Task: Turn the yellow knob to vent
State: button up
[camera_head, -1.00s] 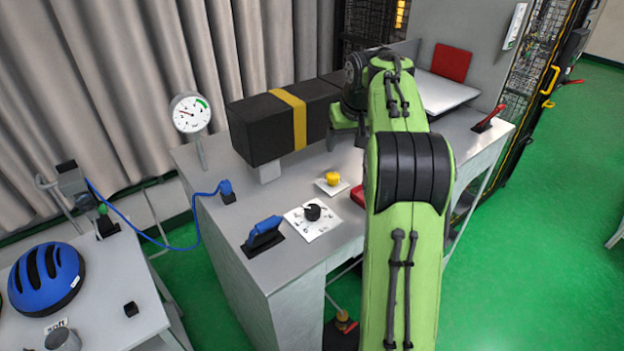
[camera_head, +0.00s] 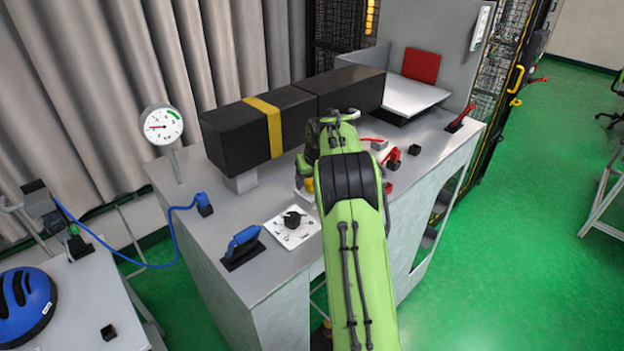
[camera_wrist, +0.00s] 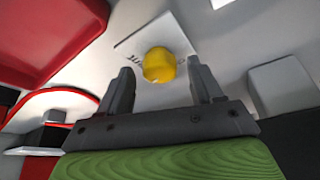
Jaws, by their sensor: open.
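The yellow knob (camera_wrist: 159,64) stands on a white label plate (camera_wrist: 128,46) in the wrist view; the plate's lettering is partly covered and I cannot read the knob's setting. My gripper (camera_wrist: 162,76) is open, with one finger on each side of the knob in the picture. I see no clear contact, and cannot tell how far the fingertips are from it. In the head view my arm hides most of the knob, and only a sliver of yellow (camera_head: 309,184) shows beside it on the grey bench.
A black knob (camera_head: 293,220) on a white dial plate and a blue handle (camera_head: 242,242) are in front. A long black box (camera_head: 240,135) with a yellow band lies behind. A round gauge (camera_head: 160,126) stands left. Red-handled parts (camera_head: 393,158) are right of my arm.

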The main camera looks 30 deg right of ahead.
jog(key=c, duration=1)
jog(key=m, duration=0.1)
jog(key=m+h, duration=0.1)
jog(key=m, duration=0.1)
jog(key=shift+a+r+g+p, duration=0.1)
jog(key=shift+a+g+p, duration=0.1)
jog(key=shift+g+p, duration=0.1)
jog(key=shift+d+m+h, duration=0.1)
jog(key=shift+m+h, duration=0.2)
jog(key=shift+m, duration=0.5)
jog(key=o, duration=1)
jog(key=v, duration=1.5)
jog(key=shift+r, duration=0.4)
